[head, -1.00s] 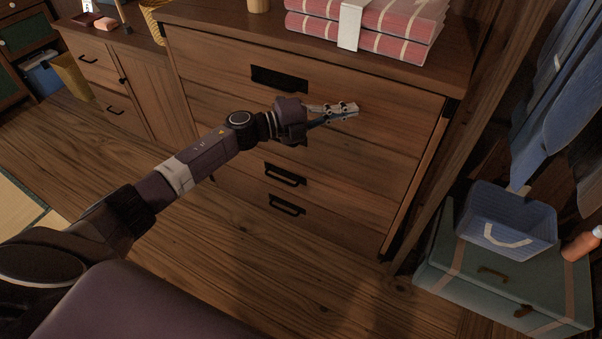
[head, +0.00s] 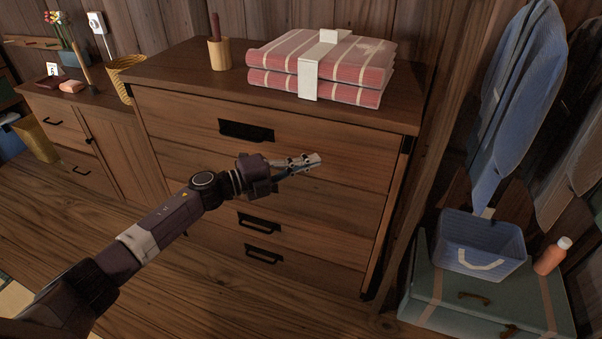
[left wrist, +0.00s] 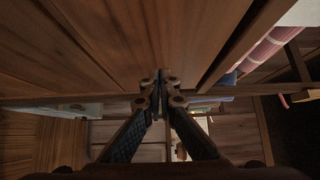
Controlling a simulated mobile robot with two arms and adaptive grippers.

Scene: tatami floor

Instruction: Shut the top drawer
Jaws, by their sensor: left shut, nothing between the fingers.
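The top drawer (head: 300,142) is the uppermost wooden front of the brown chest, with a black handle (head: 246,131). Its front looks about flush with the chest, and no open gap shows above it; a small gap cannot be ruled out. My left gripper (head: 305,161) is shut and empty, in front of the chest, low and to the right of that handle. In the left wrist view its fingertips (left wrist: 160,80) meet close to the wooden fronts; contact cannot be told. The arm partly hides the second drawer. My right gripper is out of view.
Folded striped towels (head: 320,65) and a wooden cup (head: 219,53) stand on the chest top. Lower drawers (head: 285,235) look shut. A blue basket (head: 481,243) sits on a green trunk (head: 480,300) at the right, beside an orange bottle (head: 552,256). Floor in front is clear.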

